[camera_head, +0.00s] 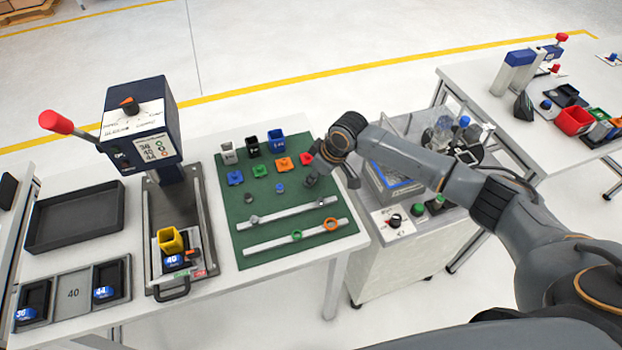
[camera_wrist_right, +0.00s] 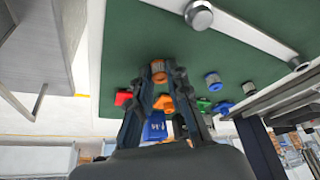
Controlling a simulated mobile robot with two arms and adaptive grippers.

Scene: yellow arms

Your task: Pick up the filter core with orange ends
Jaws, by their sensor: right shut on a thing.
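My right gripper (camera_head: 312,180) is over the right part of the green mat (camera_head: 262,212), and its arm comes in from the right. In the right wrist view the right gripper (camera_wrist_right: 159,72) is shut on the filter core with orange ends (camera_wrist_right: 159,70), which sits between the fingertips. One orange end faces the camera; the rest of the core is hidden. In the head view the gripper hides the core. I cannot tell whether the core still touches the mat. My left gripper is not in view.
Coloured fittings, including an orange one (camera_head: 284,164), and black, blue and grey square cups stand along the mat's back. Two metal rails (camera_head: 292,207) with rings lie in front. A press (camera_head: 140,125) stands left; a grey machine (camera_head: 415,185) stands right, under my arm.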

